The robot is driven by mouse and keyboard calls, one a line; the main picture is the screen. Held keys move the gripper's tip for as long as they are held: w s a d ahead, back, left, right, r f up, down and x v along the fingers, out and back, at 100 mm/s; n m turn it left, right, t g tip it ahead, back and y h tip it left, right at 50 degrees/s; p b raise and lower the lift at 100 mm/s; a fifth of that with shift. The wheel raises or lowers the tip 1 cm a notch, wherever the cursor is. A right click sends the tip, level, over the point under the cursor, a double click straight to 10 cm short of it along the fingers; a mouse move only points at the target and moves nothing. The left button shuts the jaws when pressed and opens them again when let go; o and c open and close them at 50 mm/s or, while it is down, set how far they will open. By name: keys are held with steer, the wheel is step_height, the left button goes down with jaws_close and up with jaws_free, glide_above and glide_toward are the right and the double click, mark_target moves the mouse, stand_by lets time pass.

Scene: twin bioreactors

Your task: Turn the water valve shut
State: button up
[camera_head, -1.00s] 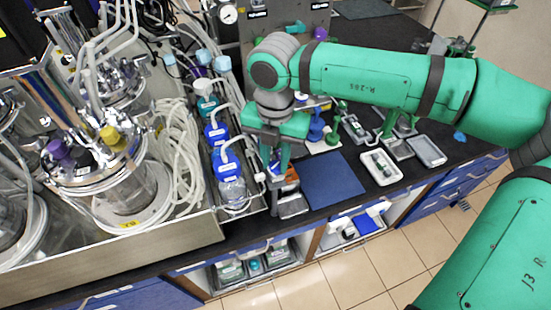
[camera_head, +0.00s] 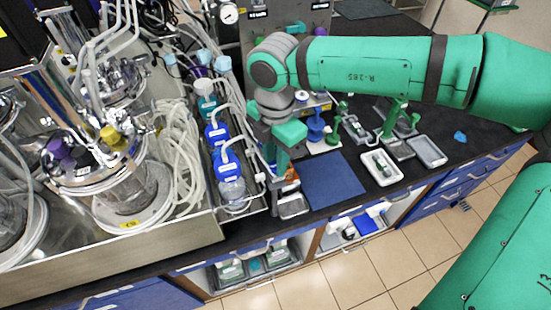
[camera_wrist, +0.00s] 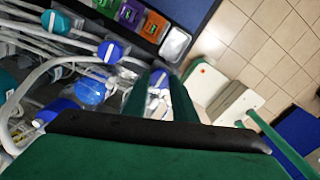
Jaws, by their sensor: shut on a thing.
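My gripper (camera_head: 273,172) points down beside the right edge of the bottle tray, just right of the front blue-capped bottle (camera_head: 231,190). In the wrist view, its two green fingers (camera_wrist: 160,80) stand close around a small white and blue part (camera_wrist: 158,84), which I take for the water valve. The fingers are shut on it. Most of the valve is hidden by the gripper in the head view, so I cannot read its handle angle clearly.
Steel vessels with hoses (camera_head: 125,190) fill the left. A blue mat (camera_head: 333,182) lies right of my gripper, with a white tray (camera_head: 382,168) beyond it. A small grey tray (camera_head: 292,207) is at the bench edge. Blue-capped bottles stand close on the left.

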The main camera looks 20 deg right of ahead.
stand_by(0.3)
steer(key=o, duration=1)
steer(key=shift+o, duration=0.2)
